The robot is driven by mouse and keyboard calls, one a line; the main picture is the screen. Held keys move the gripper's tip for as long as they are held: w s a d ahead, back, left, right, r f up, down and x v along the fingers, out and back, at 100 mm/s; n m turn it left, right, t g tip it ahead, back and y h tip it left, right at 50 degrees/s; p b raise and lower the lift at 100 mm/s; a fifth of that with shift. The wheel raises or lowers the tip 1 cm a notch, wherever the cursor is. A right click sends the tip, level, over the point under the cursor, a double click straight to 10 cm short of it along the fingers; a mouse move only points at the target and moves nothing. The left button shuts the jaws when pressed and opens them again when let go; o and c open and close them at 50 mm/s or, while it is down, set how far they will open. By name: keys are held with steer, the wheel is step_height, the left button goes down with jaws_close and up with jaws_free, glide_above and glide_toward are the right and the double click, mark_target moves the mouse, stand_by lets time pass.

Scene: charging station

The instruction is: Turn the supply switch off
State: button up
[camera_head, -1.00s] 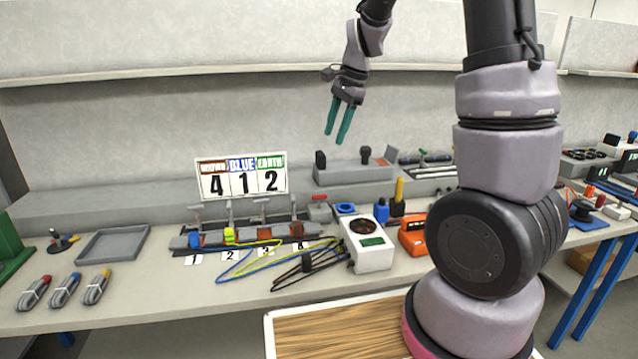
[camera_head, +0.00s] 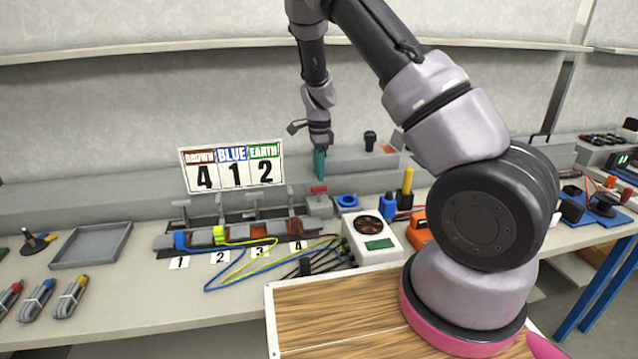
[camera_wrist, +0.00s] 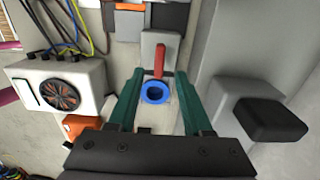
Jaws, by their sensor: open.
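The supply switch looks to be the grey box with a red lever (camera_head: 318,189) at the right end of the terminal row. In the wrist view the red lever (camera_wrist: 160,60) stands beyond the fingertips, roughly between their lines. My gripper (camera_head: 319,178) hangs with its teal fingers pointing down, above and behind the lever in the head view. In the wrist view my gripper (camera_wrist: 159,78) is open and empty, with its two fingers well apart. Whether the fingers touch the lever cannot be told, but no contact shows.
A blue ring (camera_wrist: 155,91) sits close to the switch, between the fingers in the wrist view. A white box with a fan (camera_head: 372,238) stands beside it. A grey ledge with a black knob (camera_head: 370,140) lies behind. Wires run to the numbered terminals (camera_head: 240,235).

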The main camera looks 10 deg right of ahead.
mark_target(319, 187)
step_height(319, 187, down, 5)
stand_by(0.3)
jaws_close()
